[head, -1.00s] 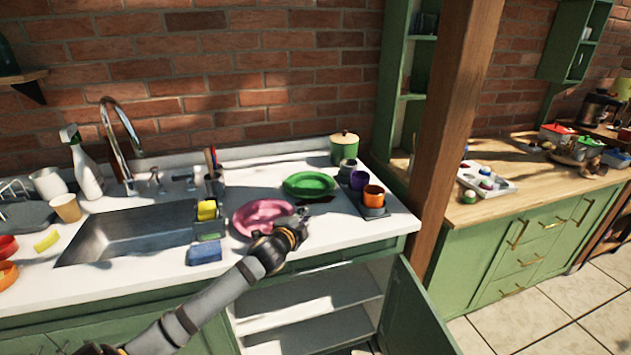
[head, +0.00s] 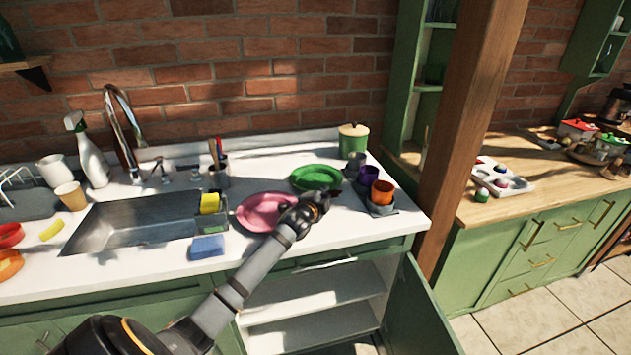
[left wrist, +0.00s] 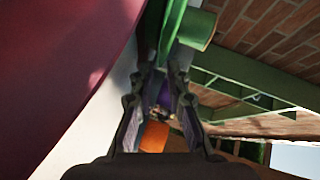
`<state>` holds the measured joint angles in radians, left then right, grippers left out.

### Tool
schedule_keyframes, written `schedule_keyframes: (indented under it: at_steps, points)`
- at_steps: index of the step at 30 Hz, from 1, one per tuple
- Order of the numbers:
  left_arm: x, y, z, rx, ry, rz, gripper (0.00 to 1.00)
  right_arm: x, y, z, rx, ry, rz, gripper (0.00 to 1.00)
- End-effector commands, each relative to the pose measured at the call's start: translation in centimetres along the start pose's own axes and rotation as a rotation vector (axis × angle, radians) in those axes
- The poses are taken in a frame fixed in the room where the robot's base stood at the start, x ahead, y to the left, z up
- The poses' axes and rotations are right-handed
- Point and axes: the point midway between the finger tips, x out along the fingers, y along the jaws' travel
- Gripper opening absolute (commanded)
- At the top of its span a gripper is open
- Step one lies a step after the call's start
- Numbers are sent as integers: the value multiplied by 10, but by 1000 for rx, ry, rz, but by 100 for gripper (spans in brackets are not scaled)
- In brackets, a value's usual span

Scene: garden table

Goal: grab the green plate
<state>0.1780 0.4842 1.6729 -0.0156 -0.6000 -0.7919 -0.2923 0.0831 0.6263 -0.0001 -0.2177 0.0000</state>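The green plate (head: 315,177) lies on the white counter, behind and to the right of the pink plate (head: 259,212). My left gripper (head: 331,193) is over the counter at the near right edge of the green plate; I cannot tell whether it touches it. In the left wrist view, the gripper (left wrist: 160,85) has its two fingers apart with nothing clearly held between them. Green shows just beyond the fingertips, and the pink plate (left wrist: 55,70) fills the left side. My right gripper is not in view.
A purple cup (head: 368,174) and an orange cup (head: 382,190) stand close to the right of my left gripper. A green canister (head: 353,142) is behind. A blue sponge (head: 207,247) and the sink (head: 135,224) lie left. A cabinet door (head: 418,305) hangs open below.

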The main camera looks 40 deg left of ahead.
Motion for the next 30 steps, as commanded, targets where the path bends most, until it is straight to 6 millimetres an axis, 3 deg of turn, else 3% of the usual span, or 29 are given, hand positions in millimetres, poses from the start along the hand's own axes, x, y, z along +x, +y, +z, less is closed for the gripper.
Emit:
schedule_keyframes:
  at_steps: [3,7,14,17,30]
  points:
    - [19,-1,-2,-3,-1,0,15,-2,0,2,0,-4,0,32]
    - [30,0,-2,0,0,1,15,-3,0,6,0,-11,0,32]
    - [30,0,-2,2,0,1,14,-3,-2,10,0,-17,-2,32]
    - [30,0,-2,2,0,1,0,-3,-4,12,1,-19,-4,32]
    - [30,0,-2,2,0,0,0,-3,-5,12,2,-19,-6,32]
